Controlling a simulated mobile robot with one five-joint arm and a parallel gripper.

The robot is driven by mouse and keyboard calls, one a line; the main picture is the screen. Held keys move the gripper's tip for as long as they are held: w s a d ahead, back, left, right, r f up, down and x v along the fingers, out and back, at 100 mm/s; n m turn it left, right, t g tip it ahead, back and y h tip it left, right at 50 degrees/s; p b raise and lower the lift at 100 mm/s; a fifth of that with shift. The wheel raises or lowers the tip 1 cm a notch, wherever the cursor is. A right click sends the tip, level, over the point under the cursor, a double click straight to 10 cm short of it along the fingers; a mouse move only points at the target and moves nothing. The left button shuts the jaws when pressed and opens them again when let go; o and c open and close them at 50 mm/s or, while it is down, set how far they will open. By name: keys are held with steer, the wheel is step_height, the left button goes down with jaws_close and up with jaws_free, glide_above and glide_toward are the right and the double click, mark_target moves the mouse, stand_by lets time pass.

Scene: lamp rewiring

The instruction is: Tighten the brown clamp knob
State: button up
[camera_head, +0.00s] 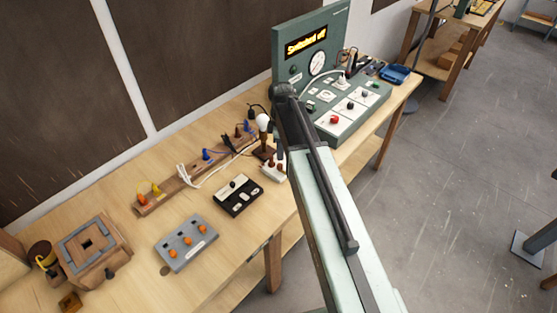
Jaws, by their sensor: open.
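The brown clamp knob (238,132) appears as a small dark brown knob near the far end of the long wooden terminal rail (180,184). It stands between a black piece and a blue knob (247,125). My gripper (279,156) hangs down below my arm's bent joint, to the right of the lamp, clear of the knob. It is open; its fingertips are small and partly hidden by my arm. Whether the knob is loose or tight cannot be told.
A lamp with a white bulb (263,122) stands between my gripper and the rail. A white socket block (272,172), a black switch box (238,195) and a grey box with orange knobs (187,242) lie nearer. A green test console (350,108) stands at right.

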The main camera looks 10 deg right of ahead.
mark_target(280, 165)
steer(key=shift+f, duration=0.25)
step_height(280, 165, down, 8)
steer(key=b, duration=0.8)
steer(key=shift+r, duration=0.3)
jaws_close()
steer(key=shift+a, duration=0.4)
steer(key=shift+d, duration=0.25)
steer(key=shift+s, duration=0.1)
